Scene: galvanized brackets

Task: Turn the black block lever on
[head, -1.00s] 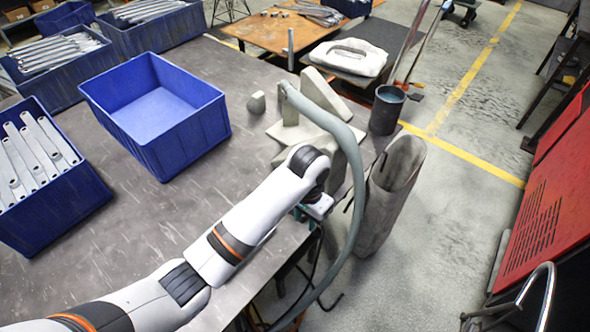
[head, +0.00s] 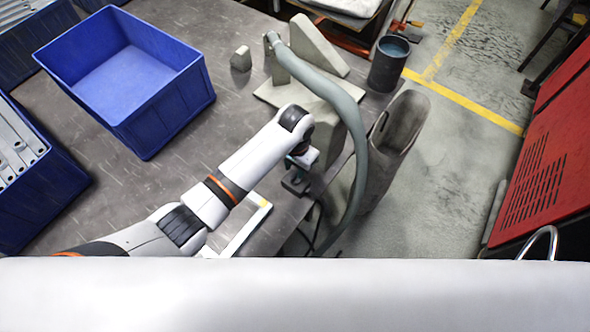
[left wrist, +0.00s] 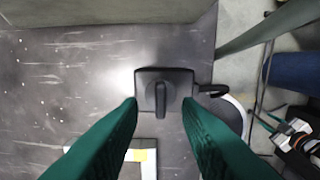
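The black block (left wrist: 178,88) lies on the dark table near its right edge. In the left wrist view its raised lever (left wrist: 160,99) stands up as a narrow bar pointing along the picture's vertical. A dark stub (left wrist: 212,91) sticks out at its right side. In the head view the block (head: 296,184) shows just below my left gripper (head: 299,164). In the left wrist view the green fingers of my left gripper (left wrist: 160,112) are spread apart on either side of the block, with nothing between them held. Contact with the lever cannot be seen.
A pale frame with a yellow mark (left wrist: 140,157) lies near the block. A grey hose (head: 352,125) arches right of my arm, beside a grey upright sleeve (head: 398,130) and dark cup (head: 389,64). An empty blue bin (head: 165,113) stands at left.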

